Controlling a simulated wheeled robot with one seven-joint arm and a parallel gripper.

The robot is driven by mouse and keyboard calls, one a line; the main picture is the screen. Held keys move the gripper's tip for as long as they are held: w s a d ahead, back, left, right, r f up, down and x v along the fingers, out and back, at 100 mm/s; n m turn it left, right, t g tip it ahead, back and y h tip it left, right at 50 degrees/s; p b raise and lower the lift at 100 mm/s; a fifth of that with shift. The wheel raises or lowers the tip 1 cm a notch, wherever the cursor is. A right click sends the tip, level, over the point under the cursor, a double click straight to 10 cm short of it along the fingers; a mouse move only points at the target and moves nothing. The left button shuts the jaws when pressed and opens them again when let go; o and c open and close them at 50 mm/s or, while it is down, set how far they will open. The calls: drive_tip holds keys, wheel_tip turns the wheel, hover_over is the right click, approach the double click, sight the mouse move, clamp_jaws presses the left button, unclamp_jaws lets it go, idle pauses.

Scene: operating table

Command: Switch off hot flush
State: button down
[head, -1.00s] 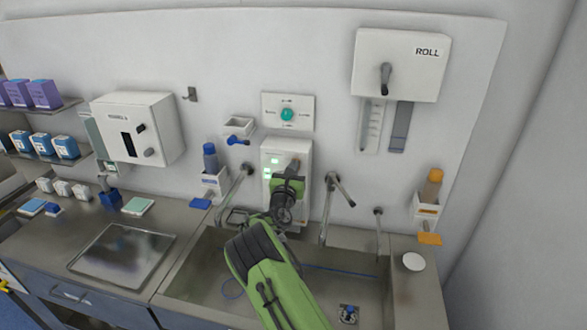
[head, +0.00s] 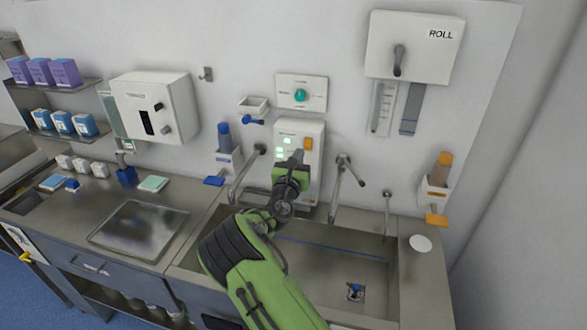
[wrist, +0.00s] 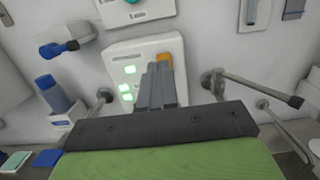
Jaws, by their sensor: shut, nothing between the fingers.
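A white control panel (head: 313,188) with several lit green lights and an orange switch (head: 308,143) is on the wall above the sink. The panel (wrist: 145,50) also fills the middle of the wrist view, with the orange switch (wrist: 165,60) at its right. No label reading hot flush is legible. My gripper (head: 297,156) is shut and empty in front of the panel, just below and left of the orange switch. In the wrist view its fingertips (wrist: 159,66) overlap the switch's lower left side; I cannot tell whether they touch it.
A plate with a green knob (head: 300,95) is above the panel. Wall taps (head: 345,175) stand on both sides of my gripper. The steel sink (head: 330,275) lies below. A blue bottle (head: 224,136) in a holder is at left, an orange-capped bottle (head: 441,167) at right.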

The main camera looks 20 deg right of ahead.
drive_tip(key=s+a+r, duration=0.1)
drive_tip(key=s+a, duration=0.2)
drive_tip(key=s, duration=0.2)
drive_tip(key=s+d+f+m+g+y+b, duration=0.1)
drive_tip(key=s+d+m+g, duration=0.3)
drive_tip(key=s+m, duration=0.4)
drive_tip(key=s+d+f+m+g+y+b, duration=0.1)
drive_tip(key=s+d+m+g+y+b, duration=0.25)
drive_tip(key=m, duration=0.65)
drive_tip(key=s+a+m+g+y, duration=0.1)
drive_tip(key=s+a+m+y, duration=0.2)
drive_tip(key=s, duration=1.1)
drive_tip(key=s+a+m+g+y, duration=0.2)
drive_tip(key=s+a+m, duration=0.6)
drive_tip(key=s+a, duration=0.4)
drive_tip(key=s+y, duration=0.1)
drive_tip(key=s, duration=0.2)
drive_tip(key=shift+a, duration=0.15)
drive_tip(key=c, duration=1.8)
unclamp_jaws()
drive_tip(key=shift+c, duration=0.2)
